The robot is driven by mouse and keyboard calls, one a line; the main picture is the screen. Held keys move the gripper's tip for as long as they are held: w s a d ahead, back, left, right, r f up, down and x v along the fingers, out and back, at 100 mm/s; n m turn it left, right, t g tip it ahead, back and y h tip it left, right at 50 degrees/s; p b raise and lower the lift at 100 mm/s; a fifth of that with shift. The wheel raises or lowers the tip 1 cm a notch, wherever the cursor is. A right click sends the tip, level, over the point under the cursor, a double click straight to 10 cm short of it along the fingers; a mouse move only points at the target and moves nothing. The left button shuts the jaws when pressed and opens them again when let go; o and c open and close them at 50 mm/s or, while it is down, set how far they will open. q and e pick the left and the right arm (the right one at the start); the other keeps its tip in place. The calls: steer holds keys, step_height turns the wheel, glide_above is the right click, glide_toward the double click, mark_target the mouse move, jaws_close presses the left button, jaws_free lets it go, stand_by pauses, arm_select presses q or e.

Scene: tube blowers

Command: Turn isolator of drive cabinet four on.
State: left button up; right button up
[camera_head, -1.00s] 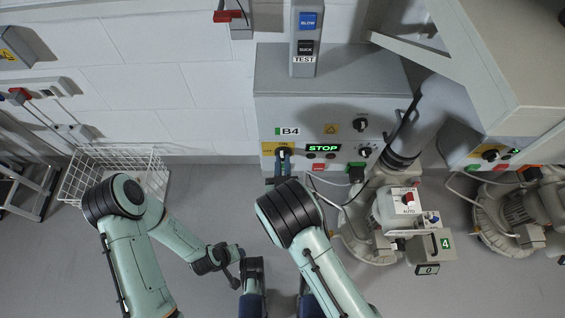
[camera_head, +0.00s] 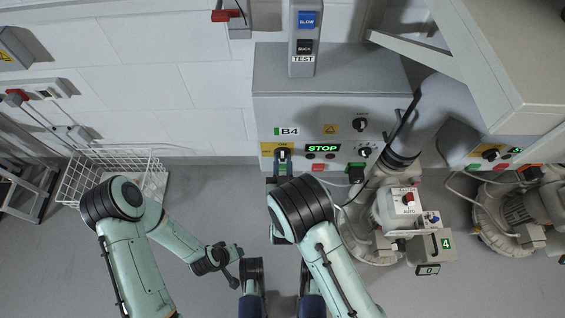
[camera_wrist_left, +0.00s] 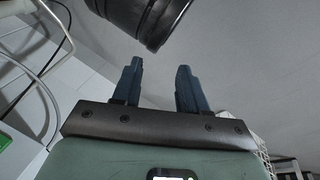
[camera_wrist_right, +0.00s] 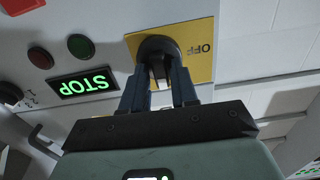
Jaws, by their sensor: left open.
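Cabinet B4 (camera_head: 340,105) stands against the wall, with a lit green STOP display (camera_head: 323,148). Its isolator is a black rotary handle (camera_wrist_right: 157,46) on a yellow plate (camera_wrist_right: 198,48) marked OFF at one side. In the head view the handle's pale mark looks upright, toward the top of the plate. My right gripper (camera_wrist_right: 160,82) is at the isolator, with one finger on each side of the handle and closed in on it. The handle's inner part is partly hidden by the fingers. My left gripper (camera_wrist_left: 158,75) is open and empty, well away from the cabinet.
A blower labelled 4 (camera_head: 400,215) stands right of the arm, with a hose and cables. A wire basket (camera_head: 115,175) is at the wall on the left. Another cabinet (camera_head: 490,140) is at the right.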

steer(key=shift+o, duration=0.6)
steer(key=shift+s, duration=0.1)
steer(key=shift+s+f, duration=0.1)
steer(key=shift+s, duration=0.15)
arm_select(q)
steer(key=shift+s+d+r+g+p, duration=0.2)
steer(key=shift+s+d+r+p, duration=0.15)
steer(key=shift+s, duration=0.25)
steer(key=shift+s+d+r+g+p, duration=0.25)
steer(key=shift+s+r+p, duration=0.1)
steer(key=shift+s+r, duration=0.15)
arm_select(e)
steer(key=s, duration=1.2)
steer(key=shift+s, duration=0.4)
